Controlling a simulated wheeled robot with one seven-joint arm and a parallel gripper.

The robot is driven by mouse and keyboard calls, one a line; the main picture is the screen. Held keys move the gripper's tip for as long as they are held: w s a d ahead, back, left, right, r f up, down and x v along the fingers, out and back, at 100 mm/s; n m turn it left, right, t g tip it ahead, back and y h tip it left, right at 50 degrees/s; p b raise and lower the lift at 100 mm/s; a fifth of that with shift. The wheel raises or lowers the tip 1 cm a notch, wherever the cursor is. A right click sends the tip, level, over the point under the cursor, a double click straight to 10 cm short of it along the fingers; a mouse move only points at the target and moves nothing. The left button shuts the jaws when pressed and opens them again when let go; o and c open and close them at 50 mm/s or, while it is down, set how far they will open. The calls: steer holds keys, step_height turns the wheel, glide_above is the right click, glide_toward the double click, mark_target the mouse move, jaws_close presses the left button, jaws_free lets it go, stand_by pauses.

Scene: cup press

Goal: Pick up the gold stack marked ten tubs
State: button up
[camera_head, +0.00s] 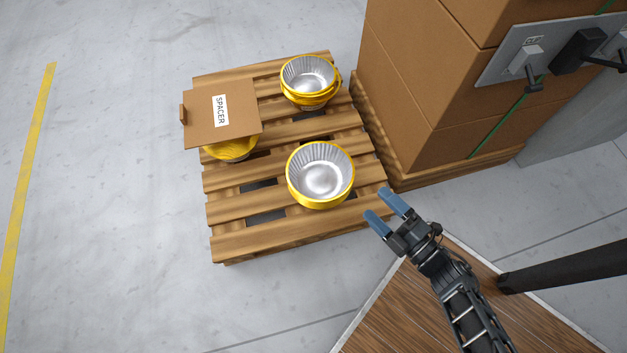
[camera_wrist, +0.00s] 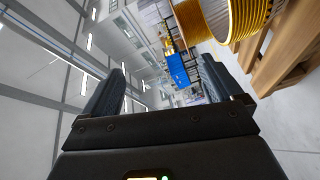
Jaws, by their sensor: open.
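Three gold tub stacks with silver insides are on a wooden pallet (camera_head: 235,243) in the head view. One stack (camera_head: 320,198) stands at the front right, one (camera_head: 310,97) at the back right. The third stack (camera_head: 232,150) is mostly hidden under a brown spacer board (camera_head: 194,127). I cannot read a "ten tubs" mark on any of them. My gripper (camera_head: 375,202) is open and empty, just right of the front stack and apart from it. In the wrist view my gripper (camera_wrist: 165,80) has its fingers apart, with ribbed gold stacks (camera_wrist: 247,16) at the top.
Large brown cartons (camera_head: 400,90) stand on another pallet right of the tubs, close to my gripper. A grey plate with black fittings (camera_head: 575,52) is fixed at upper right. A wooden tabletop (camera_head: 390,315) lies below my arm. The floor (camera_head: 100,200) at left is clear.

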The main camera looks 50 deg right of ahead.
steer(key=w+d+f+n+y+b, duration=0.1)
steer(key=d+f+n+b, duration=0.15)
steer(key=f, duration=0.55)
steer(key=d+f+n+b, duration=0.1)
steer(key=d+f+b, duration=0.1)
steer(key=f+b, duration=0.35)
steer(key=shift+w+d+f, duration=0.2)
steer(key=shift+w+f, duration=0.05)
steer(key=shift+w, duration=1.1)
steer(key=shift+w+d+f, duration=0.15)
steer(key=shift+w+f, duration=0.05)
steer(key=shift+w, duration=1.15)
steer(key=shift+w+d+f, duration=0.2)
steer(key=shift+w+f, duration=0.05)
steer(key=shift+w, duration=1.1)
steer(key=shift+c, duration=0.3)
steer(key=c, duration=1.2)
steer(key=shift+o, duration=0.2)
steer(key=shift+r+p, duration=0.1)
steer(key=shift+p, duration=0.2)
